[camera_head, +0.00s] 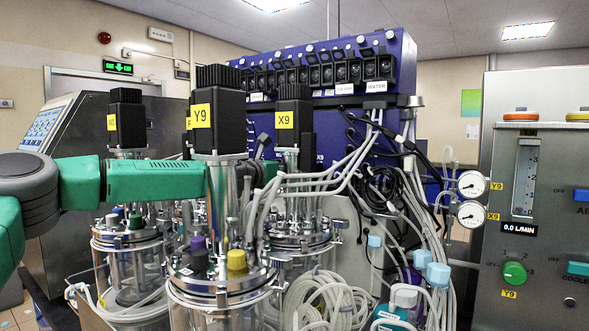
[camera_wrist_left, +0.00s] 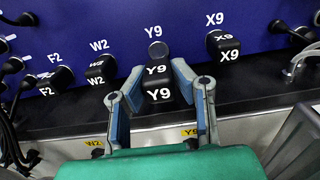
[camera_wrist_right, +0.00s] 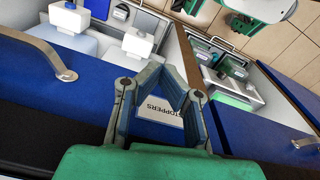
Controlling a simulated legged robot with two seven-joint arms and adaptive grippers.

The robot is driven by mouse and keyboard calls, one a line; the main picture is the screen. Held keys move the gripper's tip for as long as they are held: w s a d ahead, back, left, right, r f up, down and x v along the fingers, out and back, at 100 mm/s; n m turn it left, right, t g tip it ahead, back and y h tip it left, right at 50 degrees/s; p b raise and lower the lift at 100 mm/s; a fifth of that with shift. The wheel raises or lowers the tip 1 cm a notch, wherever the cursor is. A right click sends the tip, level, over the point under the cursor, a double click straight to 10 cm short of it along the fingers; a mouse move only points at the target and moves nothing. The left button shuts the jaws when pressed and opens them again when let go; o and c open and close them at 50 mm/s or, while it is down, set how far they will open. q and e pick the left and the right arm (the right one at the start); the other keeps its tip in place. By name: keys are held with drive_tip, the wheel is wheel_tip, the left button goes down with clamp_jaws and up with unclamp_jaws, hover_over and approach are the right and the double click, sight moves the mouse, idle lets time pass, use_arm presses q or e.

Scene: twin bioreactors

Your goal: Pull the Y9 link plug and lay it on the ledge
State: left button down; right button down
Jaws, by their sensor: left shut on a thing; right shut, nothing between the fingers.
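The black Y9 link plug (camera_wrist_left: 157,84) is between the fingertips of my left gripper (camera_wrist_left: 158,80) in the left wrist view. My left gripper is shut on it. A round grey socket face (camera_wrist_left: 158,49) shows on the blue panel (camera_wrist_left: 120,25) just above the plug, under the Y9 label, and the plug appears clear of it. A dark ledge (camera_wrist_left: 70,126) runs along the foot of the panel. In the head view, my left gripper is hidden behind the Y9 motor (camera_head: 218,120). My right gripper (camera_wrist_right: 163,72) is shut and empty over a blue surface.
The X9 plug (camera_wrist_left: 225,45) sits to the right and the W2 plug (camera_wrist_left: 97,71) to the left, both on the panel. White hoses (camera_head: 330,180) and reactor vessels crowd the front. A control panel with gauges (camera_head: 472,184) stands at right. A "STOPPERS" label (camera_wrist_right: 160,108) lies below my right gripper.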

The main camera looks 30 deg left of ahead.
use_arm(q)
drive_tip(key=shift+w+d, duration=0.1)
drive_tip(key=shift+w, duration=1.1)
drive_tip(key=shift+f+b, duration=0.15)
drive_tip(key=shift+b, duration=0.15)
drive_tip(key=shift+f, duration=0.25)
drive_tip(key=shift+s+f+b, duration=0.3)
drive_tip(key=shift+f+b, duration=0.3)
drive_tip(key=shift+b, duration=0.45)
drive_tip(key=c, duration=1.3)
unclamp_jaws()
drive_tip(key=shift+s, duration=0.1)
